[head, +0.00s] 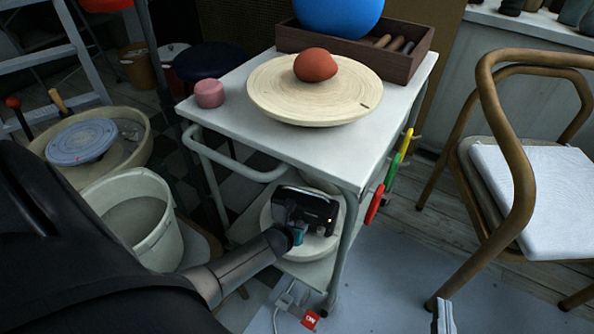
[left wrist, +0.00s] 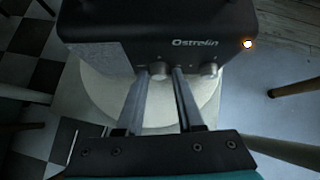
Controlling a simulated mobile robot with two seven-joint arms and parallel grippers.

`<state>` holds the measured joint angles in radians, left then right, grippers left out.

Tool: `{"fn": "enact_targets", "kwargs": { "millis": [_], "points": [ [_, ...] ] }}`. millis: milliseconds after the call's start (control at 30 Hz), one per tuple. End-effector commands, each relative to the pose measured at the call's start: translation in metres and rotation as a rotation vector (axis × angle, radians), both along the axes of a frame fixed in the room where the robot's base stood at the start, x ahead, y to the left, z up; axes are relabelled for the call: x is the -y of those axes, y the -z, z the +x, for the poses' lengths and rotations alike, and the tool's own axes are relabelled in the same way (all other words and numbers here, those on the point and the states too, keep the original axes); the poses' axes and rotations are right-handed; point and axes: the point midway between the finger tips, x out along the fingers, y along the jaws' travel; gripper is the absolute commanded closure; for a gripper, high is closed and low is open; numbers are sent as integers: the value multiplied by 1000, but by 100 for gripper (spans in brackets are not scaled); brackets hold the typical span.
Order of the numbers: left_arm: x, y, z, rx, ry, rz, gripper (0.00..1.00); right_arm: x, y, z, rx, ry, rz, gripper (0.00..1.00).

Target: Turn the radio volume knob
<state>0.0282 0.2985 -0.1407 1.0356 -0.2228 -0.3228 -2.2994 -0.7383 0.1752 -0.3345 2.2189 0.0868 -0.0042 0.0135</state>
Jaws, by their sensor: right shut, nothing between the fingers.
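The black radio (head: 308,206), marked "Ostrelin", stands on the cart's lower shelf. My left gripper (head: 296,235) is at the radio's front. In the left wrist view its fingers (left wrist: 160,75) are partly open, one on each side of the left knob, with a narrow gap visible; contact is unclear. My right gripper (head: 445,318) shows only as pale fingertips at the bottom edge, shut and empty, away from the radio.
The white cart (head: 235,120) has its top and legs around the radio. A pale round board (left wrist: 90,105) lies under the radio. A bucket (head: 135,215) stands to the left, a wooden chair (head: 520,170) to the right. A power strip (head: 290,305) lies on the floor.

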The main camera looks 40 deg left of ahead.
Motion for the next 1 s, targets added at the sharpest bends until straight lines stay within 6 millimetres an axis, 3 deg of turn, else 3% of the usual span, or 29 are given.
{"fn": "enact_targets", "kwargs": {
  "millis": [33,300,733,1000],
  "points": [
    [0,0,0,0,0,0,70,0,0,0,0,0,0,100],
    [0,0,0,0,0,0,100,0,0,0,-1,0,0,100],
    [-1,0,0,3,0,-11,100,0,0,0,-6,-1,-2,100],
    [-5,-1,-1,33,3,-105,100,5,4,5,-60,-1,-44,100]
  ]
}}
